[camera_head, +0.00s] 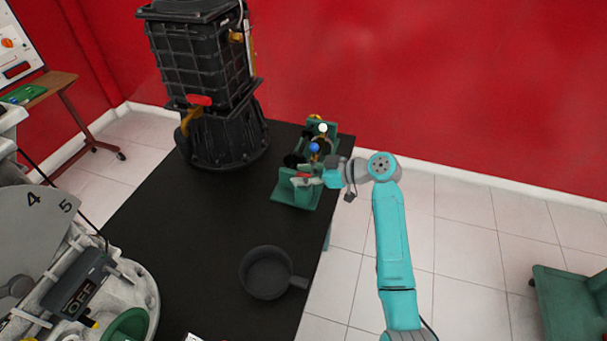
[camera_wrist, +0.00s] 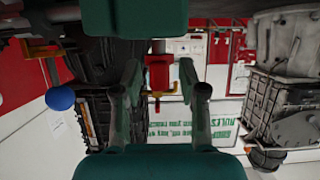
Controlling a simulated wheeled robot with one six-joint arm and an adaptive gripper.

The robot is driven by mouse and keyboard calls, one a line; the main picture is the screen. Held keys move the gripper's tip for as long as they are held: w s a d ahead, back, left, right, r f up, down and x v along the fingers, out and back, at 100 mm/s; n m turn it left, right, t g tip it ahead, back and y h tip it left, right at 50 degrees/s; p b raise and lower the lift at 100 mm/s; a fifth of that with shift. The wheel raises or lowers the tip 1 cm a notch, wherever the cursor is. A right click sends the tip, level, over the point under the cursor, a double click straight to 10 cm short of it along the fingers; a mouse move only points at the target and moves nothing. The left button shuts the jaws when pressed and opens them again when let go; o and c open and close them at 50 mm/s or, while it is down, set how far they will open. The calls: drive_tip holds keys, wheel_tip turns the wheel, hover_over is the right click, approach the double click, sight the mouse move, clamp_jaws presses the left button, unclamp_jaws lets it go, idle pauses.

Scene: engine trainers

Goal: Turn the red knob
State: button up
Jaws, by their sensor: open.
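The red knob (camera_wrist: 158,72) shows in the wrist view as a red block with a yellow crosspiece. It lies between the two fingers of my gripper (camera_wrist: 160,78), with a visible gap on each side. My gripper is open. In the head view my gripper (camera_head: 311,178) is at the near end of the green stand (camera_head: 284,190), on the right side of the black table. A small bit of red shows by the fingers there, but the arm and stand hide most of the knob.
A blue ball knob (camera_head: 314,147) and a white ball knob (camera_head: 323,127) stand behind my gripper; the blue one also shows in the wrist view (camera_wrist: 61,98). A black tank (camera_head: 205,60) stands at the back left. A dark pan (camera_head: 266,272) sits nearer. The black table (camera_head: 200,225) is clear between.

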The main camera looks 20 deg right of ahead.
clamp_jaws()
drive_tip(key=shift+m+t+h, duration=0.3)
drive_tip(key=shift+m+t, duration=0.1)
drive_tip(key=m+t+h, duration=0.3)
drive_tip(key=shift+s+a+m+h, duration=0.1)
drive_tip(key=shift+m+h, duration=0.2)
drive_tip(key=shift+m, duration=0.1)
drive_tip(key=m+t+h, duration=0.1)
drive_tip(key=m+h, duration=0.2)
drive_tip(key=m+t+h, duration=0.1)
drive_tip(key=m+h, duration=0.1)
drive_tip(key=h, duration=0.1)
drive_tip(key=shift+m, duration=0.4)
drive_tip(key=m+h, duration=0.3)
drive_tip(key=m+g+h, duration=0.1)
drive_tip(key=m+h, duration=0.1)
drive_tip(key=h, duration=0.1)
drive_tip(key=shift+m+g+h, duration=0.3)
drive_tip(key=shift+m, duration=0.1)
drive_tip(key=m+g+h, duration=0.3)
drive_tip(key=m+h, duration=0.1)
drive_tip(key=shift+f+m, duration=0.1)
drive_tip(key=shift+m, duration=0.2)
